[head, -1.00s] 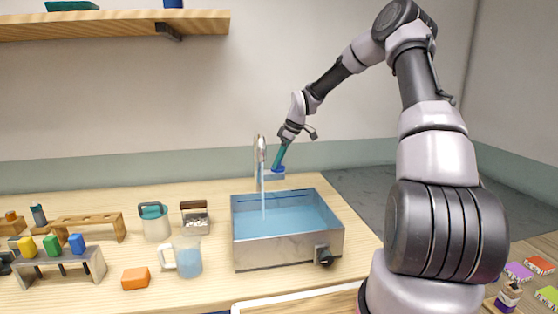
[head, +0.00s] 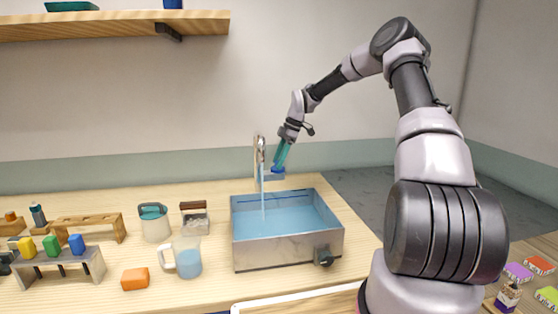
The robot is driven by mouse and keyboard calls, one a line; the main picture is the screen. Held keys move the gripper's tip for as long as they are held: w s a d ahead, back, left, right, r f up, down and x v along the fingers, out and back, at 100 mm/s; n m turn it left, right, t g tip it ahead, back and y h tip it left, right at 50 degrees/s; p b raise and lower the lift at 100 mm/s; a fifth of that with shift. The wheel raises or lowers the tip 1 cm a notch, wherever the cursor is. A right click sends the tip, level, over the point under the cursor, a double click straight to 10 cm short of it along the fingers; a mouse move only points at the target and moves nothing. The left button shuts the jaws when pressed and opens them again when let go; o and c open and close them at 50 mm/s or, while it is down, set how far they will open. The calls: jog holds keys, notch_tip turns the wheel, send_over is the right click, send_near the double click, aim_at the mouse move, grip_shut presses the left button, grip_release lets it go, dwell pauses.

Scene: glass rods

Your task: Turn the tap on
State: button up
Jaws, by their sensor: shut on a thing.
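The tap (head: 260,150) stands behind the metal basin, with a curved silver spout. A stream of water (head: 263,195) runs from it down into the basin (head: 290,252), which holds blue water. The tap's blue handle (head: 278,171) sticks out to the right of the spout. My gripper (head: 280,164) reaches down from the upper right, with teal fingers shut on the blue handle. The fingertips partly cover the handle.
A jug of blue water (head: 187,260), an orange block (head: 135,279), a teal-topped container (head: 155,225) and a rack of coloured pieces (head: 60,267) stand left of the basin. A wall shelf (head: 110,27) hangs above. A dark knob (head: 325,257) sits on the basin's front.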

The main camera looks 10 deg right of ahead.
jog(key=shift+d, duration=0.1)
jog(key=o, duration=1.4)
jog(key=v, duration=1)
jog(key=shift+d+r, duration=0.1)
jog(key=shift+r, duration=0.3)
